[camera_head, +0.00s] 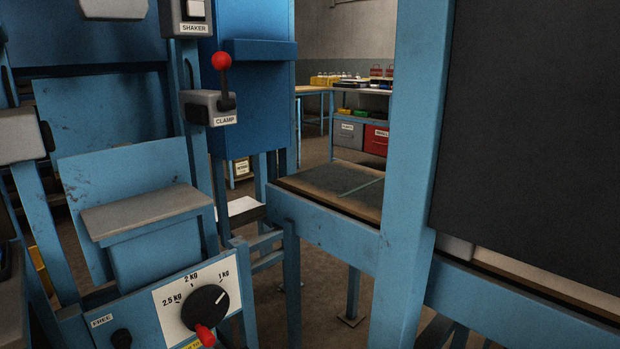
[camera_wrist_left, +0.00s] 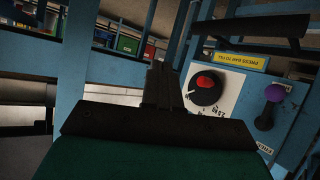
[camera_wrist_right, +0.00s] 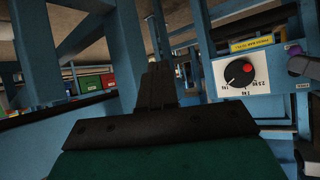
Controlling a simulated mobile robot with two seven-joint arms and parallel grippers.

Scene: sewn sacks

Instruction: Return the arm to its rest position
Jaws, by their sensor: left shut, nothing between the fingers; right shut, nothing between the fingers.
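My left gripper (camera_wrist_left: 164,72) shows in the left wrist view with its dark fingers together and nothing between them. My right gripper (camera_wrist_right: 160,72) shows in the right wrist view, also shut and empty. Neither gripper can be made out in the head view. The weight dial (camera_head: 205,308) is at the lower left of the head view, its white mark towards 1 kg and its red-tipped handle low. The dial also shows right of the fingers in the left wrist view (camera_wrist_left: 205,90) and the right wrist view (camera_wrist_right: 238,74), apart from both grippers.
The clamp lever (camera_head: 221,61) stands up with its red knob on top. A grey shelf (camera_head: 146,212) juts out above the dial panel. A blue post (camera_head: 411,150) and dark panel (camera_head: 530,130) fill the right. Shelves with bins (camera_head: 376,140) are far back, beyond open floor.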

